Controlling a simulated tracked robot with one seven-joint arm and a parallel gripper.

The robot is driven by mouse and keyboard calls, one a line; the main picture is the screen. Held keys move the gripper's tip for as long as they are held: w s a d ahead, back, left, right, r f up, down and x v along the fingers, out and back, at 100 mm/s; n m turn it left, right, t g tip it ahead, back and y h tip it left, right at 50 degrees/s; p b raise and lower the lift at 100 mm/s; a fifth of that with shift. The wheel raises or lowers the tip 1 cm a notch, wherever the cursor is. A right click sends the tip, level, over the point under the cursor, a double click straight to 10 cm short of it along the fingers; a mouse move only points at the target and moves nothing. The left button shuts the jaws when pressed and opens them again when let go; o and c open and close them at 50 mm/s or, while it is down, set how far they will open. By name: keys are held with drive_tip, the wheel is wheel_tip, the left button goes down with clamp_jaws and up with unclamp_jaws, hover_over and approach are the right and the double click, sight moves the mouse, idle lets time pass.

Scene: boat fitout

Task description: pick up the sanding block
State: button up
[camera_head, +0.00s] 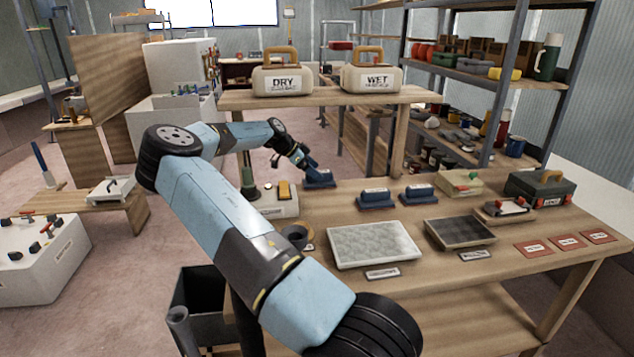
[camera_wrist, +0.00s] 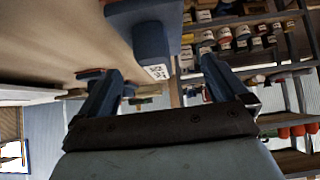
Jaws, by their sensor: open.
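Three blue blocks with a raised grip and a small label, which look like sanding blocks, stand on the wooden bench. The left blue block (camera_head: 319,179) is near the bench's back left edge; the middle blue block (camera_head: 376,199) and the right blue block (camera_head: 419,194) are farther right. My gripper (camera_head: 304,164) is at the left block, above and just to its left. In the wrist view my gripper (camera_wrist: 163,75) is open, with a blue block (camera_wrist: 147,28) ahead of its fingers.
A pale mesh tray (camera_head: 372,246) and a dark tray (camera_head: 458,233) lie in front of the blocks. A grey-white box (camera_head: 275,205) stands left of the left block. The DRY case (camera_head: 283,80) and WET case (camera_head: 371,77) sit on a raised shelf behind.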

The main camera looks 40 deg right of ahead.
drive_tip(key=x, duration=0.4)
drive_tip(key=shift+d+f, duration=0.2)
drive_tip(key=shift+f, duration=0.05)
drive_tip(key=c, duration=1.3)
drive_tip(key=shift+o, duration=0.2)
